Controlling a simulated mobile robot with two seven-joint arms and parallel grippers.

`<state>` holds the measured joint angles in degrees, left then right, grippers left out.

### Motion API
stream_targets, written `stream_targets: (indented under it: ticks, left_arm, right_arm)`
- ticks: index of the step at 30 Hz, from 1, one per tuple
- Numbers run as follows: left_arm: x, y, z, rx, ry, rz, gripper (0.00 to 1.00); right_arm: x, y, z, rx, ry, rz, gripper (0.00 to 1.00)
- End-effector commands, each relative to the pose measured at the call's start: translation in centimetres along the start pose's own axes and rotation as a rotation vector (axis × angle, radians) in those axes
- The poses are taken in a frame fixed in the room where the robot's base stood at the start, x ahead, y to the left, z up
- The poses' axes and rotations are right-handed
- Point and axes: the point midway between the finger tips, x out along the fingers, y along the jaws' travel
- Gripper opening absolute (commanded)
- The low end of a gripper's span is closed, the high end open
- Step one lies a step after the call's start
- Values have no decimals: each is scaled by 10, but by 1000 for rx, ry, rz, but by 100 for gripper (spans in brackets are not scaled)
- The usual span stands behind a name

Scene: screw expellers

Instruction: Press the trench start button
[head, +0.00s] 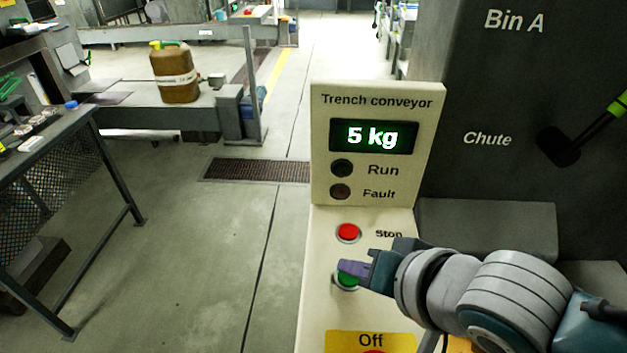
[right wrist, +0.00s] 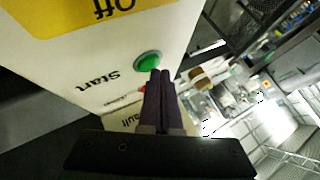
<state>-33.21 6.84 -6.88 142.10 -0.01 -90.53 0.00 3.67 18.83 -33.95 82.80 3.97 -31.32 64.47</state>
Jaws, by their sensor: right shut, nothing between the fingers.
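The trench conveyor panel (head: 320,250) is a cream control post with a screen (head: 372,136) reading "5 kg". Its green start button (head: 347,281) is partly hidden behind my right gripper (head: 354,268) in the head view. In the right wrist view the green button (right wrist: 148,61) shows beside the word "Start", just beyond the fingertips. My right gripper (right wrist: 161,74) is shut and empty, its tips close to the button; I cannot tell whether they touch it. The red stop button (head: 348,232) is just above it. My left gripper is not in view.
The Run lamp (head: 342,168) and Fault lamp (head: 340,192) look dark. A yellow "Off" label (head: 370,342) is below the start button. The Bin A chute (head: 500,100) stands right of the panel. A table (head: 75,125) is at left; the floor between is clear.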

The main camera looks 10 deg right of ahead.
Motion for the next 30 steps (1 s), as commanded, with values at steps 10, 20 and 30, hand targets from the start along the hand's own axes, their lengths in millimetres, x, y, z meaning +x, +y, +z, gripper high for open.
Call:
stream_targets:
  ticks: [10, 20, 30]
  left_arm:
    - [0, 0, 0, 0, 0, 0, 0]
    - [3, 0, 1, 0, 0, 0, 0]
    - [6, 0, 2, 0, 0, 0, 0]
  right_arm:
    - [0, 0, 0, 0, 0, 0, 0]
    - [3, 2, 2, 0, 0, 0, 0]
    - [6, 5, 4, 1, 0, 1, 0]
